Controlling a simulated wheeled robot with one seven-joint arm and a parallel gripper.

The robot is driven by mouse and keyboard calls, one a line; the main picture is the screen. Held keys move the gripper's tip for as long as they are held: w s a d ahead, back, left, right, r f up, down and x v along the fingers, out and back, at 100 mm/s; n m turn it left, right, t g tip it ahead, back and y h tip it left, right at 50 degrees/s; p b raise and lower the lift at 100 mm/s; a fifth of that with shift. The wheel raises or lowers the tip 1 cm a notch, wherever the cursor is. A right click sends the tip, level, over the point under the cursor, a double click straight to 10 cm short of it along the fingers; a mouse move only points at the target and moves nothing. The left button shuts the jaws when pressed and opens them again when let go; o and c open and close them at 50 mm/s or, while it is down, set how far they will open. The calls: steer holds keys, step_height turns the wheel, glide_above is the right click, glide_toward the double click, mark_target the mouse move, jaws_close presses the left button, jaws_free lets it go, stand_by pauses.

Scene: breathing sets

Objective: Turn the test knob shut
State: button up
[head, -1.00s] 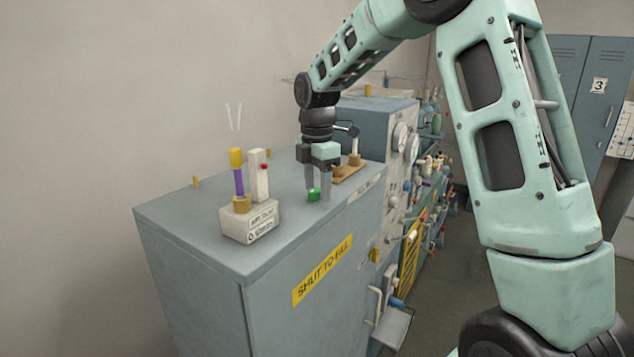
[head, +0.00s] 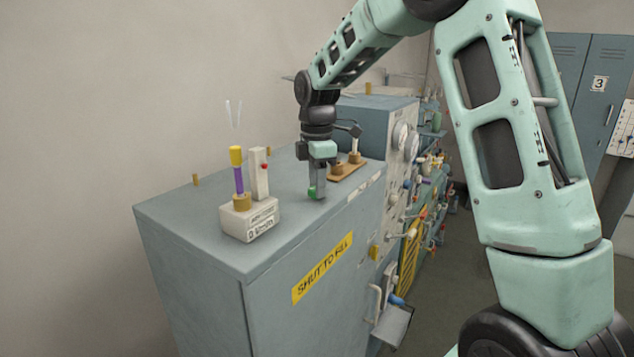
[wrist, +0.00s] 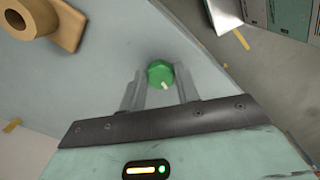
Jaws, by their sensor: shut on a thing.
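The green knob (head: 312,191) stands on the grey-blue cabinet top near its front edge. In the wrist view the knob (wrist: 160,74) is a faceted green cap with a pale pointer mark toward its lower right. My gripper (head: 317,190) points straight down over the knob and is shut on it. In the wrist view my gripper's fingers (wrist: 160,92) lie on either side of the knob. In the head view the fingers partly hide the knob.
A white block (head: 249,219) with a yellow-and-purple tube stands to the left on the cabinet top (head: 185,222). A wooden stand (head: 347,170) is close behind my gripper. A gauge panel (head: 398,165) with valves is to the right. A yellow "SHUT TO FILL" label (head: 322,267) is on the cabinet front.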

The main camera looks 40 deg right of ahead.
steer(key=m, duration=0.6)
steer(key=shift+s+a, duration=0.1)
steer(key=m, duration=0.6)
steer(key=shift+a+m, duration=0.1)
steer(key=shift+m, duration=0.2)
steer(key=m, duration=0.5)
steer(key=shift+r+m, duration=0.1)
steer(key=shift+m, duration=0.2)
steer(key=m+p, duration=0.1)
steer(key=m, duration=0.5)
steer(key=shift+a+p, duration=0.15)
steer(key=shift+p, duration=0.15)
steer(key=m+p, duration=0.2)
steer(key=m, duration=0.4)
steer(key=shift+m, duration=0.3)
steer(key=m+p, duration=0.1)
steer(key=m, duration=0.1)
steer(key=m+p, duration=0.1)
steer(key=m, duration=0.1)
steer(key=m+p, duration=0.1)
steer(key=m, duration=0.1)
steer(key=shift+w+r, duration=0.15)
steer(key=shift+w, duration=0.1)
steer(key=m+p, duration=0.4)
steer(key=m, duration=0.2)
steer(key=shift+w+m, duration=0.1)
steer(key=shift+m, duration=0.3)
steer(key=m, duration=0.5)
steer(key=shift+m+p, duration=0.3)
steer(key=shift+p, duration=0.1)
